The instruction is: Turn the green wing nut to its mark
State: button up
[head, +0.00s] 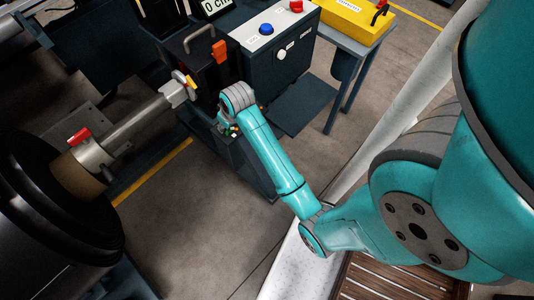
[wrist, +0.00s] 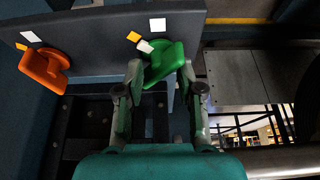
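The green wing nut (wrist: 167,60) sits on a dark panel in the upper middle of the wrist view. A white patch (wrist: 145,46) shows at its upper left edge, close to a yellow-orange mark (wrist: 133,37). A white mark (wrist: 157,25) is on the panel above. My gripper (wrist: 161,72) has one finger on each side of the nut, very close to it; I cannot tell whether both fingers touch it. In the head view, my gripper (head: 228,130) is at the dark machine's side, small and partly hidden by my wrist, and the nut is hard to make out.
An orange wing nut (wrist: 45,68) with white marks is left of the green one. In the head view, a control box (head: 275,40) with blue and white buttons stands behind my wrist. A shaft (head: 125,130) with a large dark roller is at left. Open floor lies below.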

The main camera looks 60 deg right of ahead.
jog(key=n+y, duration=0.2)
jog(key=n, duration=0.3)
jog(key=shift+d, duration=0.15)
jog(key=a+v, duration=0.1)
jog(key=v, duration=1)
jog(key=s+a+f+m+t+h, duration=0.2)
jog(key=s+a+f+t, duration=0.3)
jog(key=a+f, duration=0.55)
jog(key=s+a+r+t, duration=0.1)
jog(key=s+a+r, duration=0.2)
jog(key=s, duration=0.5)
jog(key=s+a+r+t, duration=0.2)
jog(key=s+a+r, duration=0.1)
jog(key=s+a, duration=0.3)
jog(key=shift+v, duration=1.1)
jog(key=shift+d+f, duration=0.1)
jog(key=shift+d, duration=0.15)
